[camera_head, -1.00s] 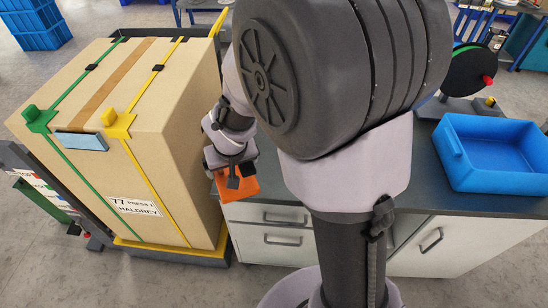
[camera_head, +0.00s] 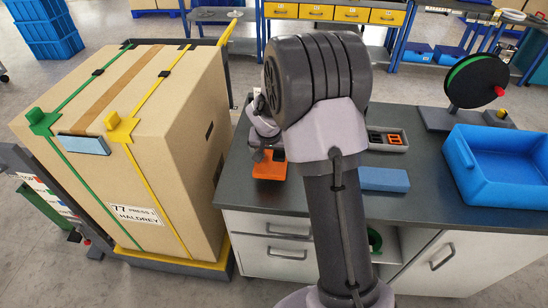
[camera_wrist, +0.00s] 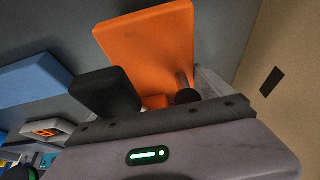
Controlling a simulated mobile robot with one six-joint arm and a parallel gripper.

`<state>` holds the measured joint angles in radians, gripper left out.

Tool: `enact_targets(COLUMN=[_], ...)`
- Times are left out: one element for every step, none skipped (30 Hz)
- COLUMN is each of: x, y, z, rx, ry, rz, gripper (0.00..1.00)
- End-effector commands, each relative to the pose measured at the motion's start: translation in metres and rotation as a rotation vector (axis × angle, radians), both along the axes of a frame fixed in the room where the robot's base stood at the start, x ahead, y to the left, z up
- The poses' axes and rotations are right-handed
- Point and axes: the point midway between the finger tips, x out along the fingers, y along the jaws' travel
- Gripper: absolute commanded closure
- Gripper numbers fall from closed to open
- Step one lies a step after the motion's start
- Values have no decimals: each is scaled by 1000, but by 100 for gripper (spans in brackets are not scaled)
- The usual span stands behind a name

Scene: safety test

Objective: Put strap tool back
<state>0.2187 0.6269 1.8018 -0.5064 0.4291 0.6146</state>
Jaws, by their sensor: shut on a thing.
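The orange strap tool (camera_head: 269,171) is at the left end of the grey bench, beside the strapped carton. My gripper (camera_head: 264,152) is shut on it, and my arm partly covers it. In the wrist view, the tool's flat orange body (camera_wrist: 148,45) extends beyond the dark fingers (camera_wrist: 148,97), with a smaller orange part between them. I cannot tell whether the tool touches the bench top. The carton (camera_head: 190,140) carries a green strap (camera_head: 80,181) and a yellow strap (camera_head: 157,196), each with a buckle at the top front edge.
A grey tray (camera_head: 405,146) with dark and orange contents stands behind my arm. A blue block (camera_head: 384,179) lies in front of it. A blue bin (camera_head: 518,186) and a strap reel (camera_head: 462,84) stand at the right. Bare bench (camera_head: 425,205) shows between block and bin.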

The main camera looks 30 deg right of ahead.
Motion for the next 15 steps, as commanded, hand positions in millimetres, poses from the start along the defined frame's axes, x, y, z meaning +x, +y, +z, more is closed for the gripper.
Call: enact_targets(x=[3,4,6,6,6,6,5,5,6,6,6,6,6,6,6], y=[-6,-8,-10,-10,-10,-10,-10,-10,-10,-10,-10,-10,-10,-10,-10], z=[-1,-1,-3,-7,-12,-20,-26,-33,-38,-39,-39,-37,-36,-36,-36], rx=[0,1,0,0,0,1,0,0,0,0,0,0,0,0,0], ry=[-2,-2,-1,-1,-1,1,1,1,0,-1,-1,-1,-1,-1,-1], rz=[-2,-1,0,0,1,1,2,2,2,2,2,2,2,2,2], gripper=[82,82,82,82,82,82,82,82,82,82,82,82,82,82,82])
